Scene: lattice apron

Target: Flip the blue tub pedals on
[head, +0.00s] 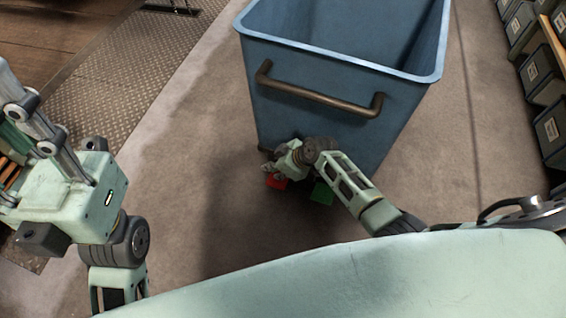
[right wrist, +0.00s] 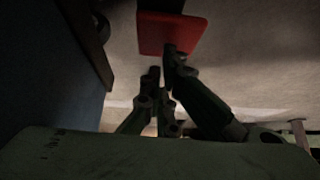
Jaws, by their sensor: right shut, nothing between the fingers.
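The blue tub (head: 330,90) stands upright on the floor, with a brown bar handle (head: 318,97) on its near side. At its near bottom edge are a red pedal (head: 275,182) and a green pedal (head: 322,193), the green one partly behind my right arm. My right gripper (head: 270,170) is low by the red pedal, shut and empty. In the right wrist view its fingertips (right wrist: 161,63) overlap the near edge of the red pedal (right wrist: 170,34); I cannot tell if they touch. My left gripper (head: 30,125) is at the left, away from the tub; its fingertips are unclear.
Dark bins (head: 545,75) line a shelf at the right. A ribbed metal plate (head: 125,85) lies on the floor at the left. The floor (head: 200,160) between my left arm and the tub is clear.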

